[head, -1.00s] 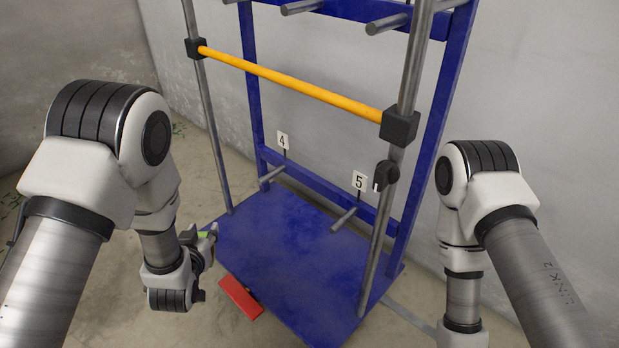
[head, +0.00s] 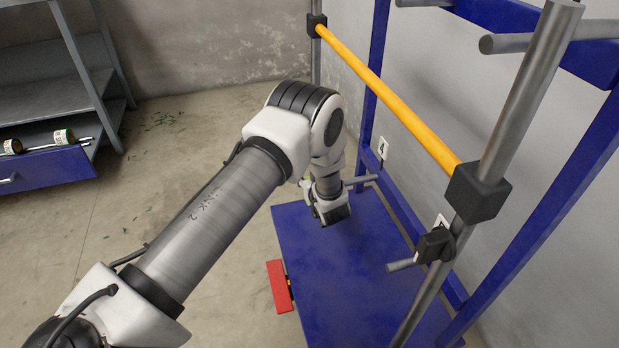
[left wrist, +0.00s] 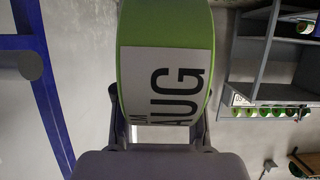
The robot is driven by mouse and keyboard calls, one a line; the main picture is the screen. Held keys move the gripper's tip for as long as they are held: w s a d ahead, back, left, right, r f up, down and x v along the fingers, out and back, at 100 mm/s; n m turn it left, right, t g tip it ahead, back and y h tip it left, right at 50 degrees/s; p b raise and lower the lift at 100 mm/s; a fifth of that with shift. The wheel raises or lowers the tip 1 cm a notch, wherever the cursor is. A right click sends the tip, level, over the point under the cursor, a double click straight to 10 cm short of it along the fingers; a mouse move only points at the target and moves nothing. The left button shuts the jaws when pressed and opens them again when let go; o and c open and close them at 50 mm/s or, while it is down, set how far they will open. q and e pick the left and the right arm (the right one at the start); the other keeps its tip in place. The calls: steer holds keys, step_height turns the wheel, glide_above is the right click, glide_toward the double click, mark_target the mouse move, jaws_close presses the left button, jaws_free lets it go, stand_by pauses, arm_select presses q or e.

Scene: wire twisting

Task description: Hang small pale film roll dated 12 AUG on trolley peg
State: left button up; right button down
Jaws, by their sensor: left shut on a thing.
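My left gripper (head: 318,208) is over the far left part of the blue trolley base (head: 340,265), close to the peg beside label 4 (head: 362,180). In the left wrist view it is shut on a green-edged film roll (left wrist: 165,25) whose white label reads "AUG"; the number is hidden. In the head view the roll is mostly hidden behind the gripper. A grey peg end (left wrist: 28,65) beside a blue post shows at the left of the wrist view, apart from the roll. My right gripper is out of view.
A yellow bar (head: 385,95) and grey upright (head: 530,90) stand at the right. Another lower peg (head: 402,265) and upper pegs (head: 505,42) are bare. A red block (head: 279,286) sits by the base's left edge. A shelf drawer (head: 45,170) with rolls is at far left.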

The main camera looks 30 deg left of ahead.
arm_select(q)
steer(key=shift+r, duration=0.1)
steer(key=shift+w+d, duration=0.15)
steer(key=shift+d, duration=0.05)
steer(key=w+d+b, duration=0.1)
steer(key=w+d, duration=0.2)
steer(key=w, duration=0.1)
steer(key=shift+d, duration=0.3)
stand_by(0.4)
steer(key=shift+p, duration=0.45)
stand_by(0.9)
steer(key=w+d+b, duration=0.4)
steer(key=w+d, duration=0.1)
steer(key=w, duration=0.1)
steer(key=shift+d, duration=0.15)
stand_by(2.8)
